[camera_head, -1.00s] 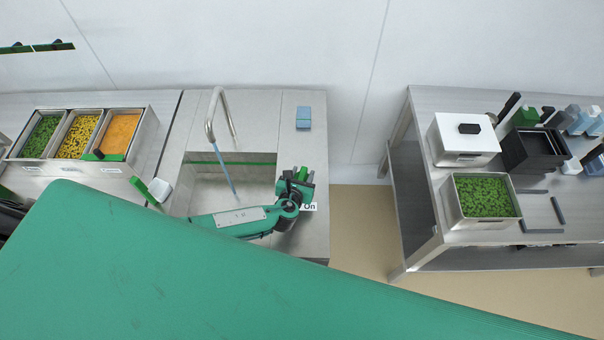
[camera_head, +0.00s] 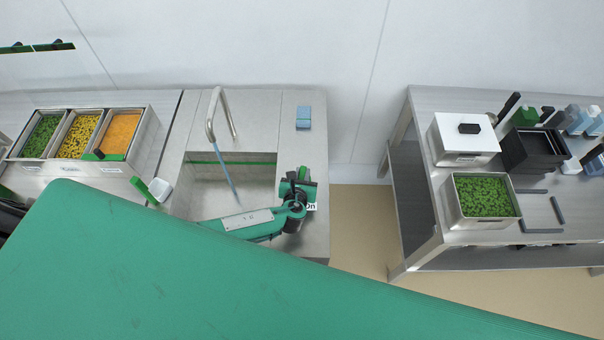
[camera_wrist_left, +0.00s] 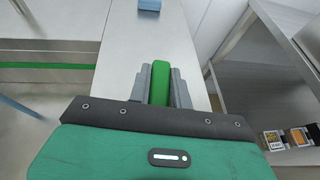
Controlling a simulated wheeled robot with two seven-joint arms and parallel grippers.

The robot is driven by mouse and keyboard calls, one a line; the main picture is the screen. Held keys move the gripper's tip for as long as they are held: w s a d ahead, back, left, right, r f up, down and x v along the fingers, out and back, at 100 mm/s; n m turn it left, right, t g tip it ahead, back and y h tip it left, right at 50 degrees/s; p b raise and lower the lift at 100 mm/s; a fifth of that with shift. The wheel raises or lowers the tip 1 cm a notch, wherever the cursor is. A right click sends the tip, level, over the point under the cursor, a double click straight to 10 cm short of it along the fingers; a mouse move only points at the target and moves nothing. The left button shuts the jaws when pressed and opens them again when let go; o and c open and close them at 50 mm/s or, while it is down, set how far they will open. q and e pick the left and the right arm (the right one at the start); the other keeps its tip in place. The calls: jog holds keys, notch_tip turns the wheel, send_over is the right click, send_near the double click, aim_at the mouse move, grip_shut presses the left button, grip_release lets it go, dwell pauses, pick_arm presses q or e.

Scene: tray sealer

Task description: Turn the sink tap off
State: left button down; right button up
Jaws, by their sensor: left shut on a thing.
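The sink tap (camera_head: 211,112) is a curved metal spout at the back of the sink. A blue stream of water (camera_head: 226,172) runs from it into the basin (camera_head: 258,180); part of the stream shows in the left wrist view (camera_wrist_left: 22,107). My left gripper (camera_head: 299,176) is at the right side of the sink counter. In the left wrist view its fingers (camera_wrist_left: 158,84) are shut on a green handle (camera_wrist_left: 160,78). A label reading "On" (camera_head: 311,206) is partly hidden by my gripper. My right gripper is not in view.
A blue block (camera_head: 303,118) lies on the counter behind my left gripper. Food bins (camera_head: 146,133) stand to the left. A separate steel table (camera_head: 424,240) with containers stands at the right, across a floor gap.

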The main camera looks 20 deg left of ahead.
pick_arm(q)
jog(key=n+y, duration=0.2)
jog(key=y, duration=0.1)
jog(key=shift+d+f+n+g, duration=0.1)
jog(key=shift+d+n+g, duration=0.05)
jog(key=shift+n+g, duration=0.15)
jog(key=n+g+y, duration=0.1)
jog(key=n+y, duration=0.1)
jog(key=shift+n+g+y+b, duration=0.3)
jog(key=shift+n+y, duration=0.1)
jog(key=n+g+y+b, duration=0.1)
jog(key=n+g+y, duration=0.1)
jog(key=n, duration=0.1)
jog(key=shift+y, duration=0.3)
jog(key=shift+n+g+y+b, duration=0.45)
jog(key=shift+n+g+y, duration=0.35)
jog(key=shift+n+g, duration=0.4)
jog(key=c, duration=1.3)
grip_release()
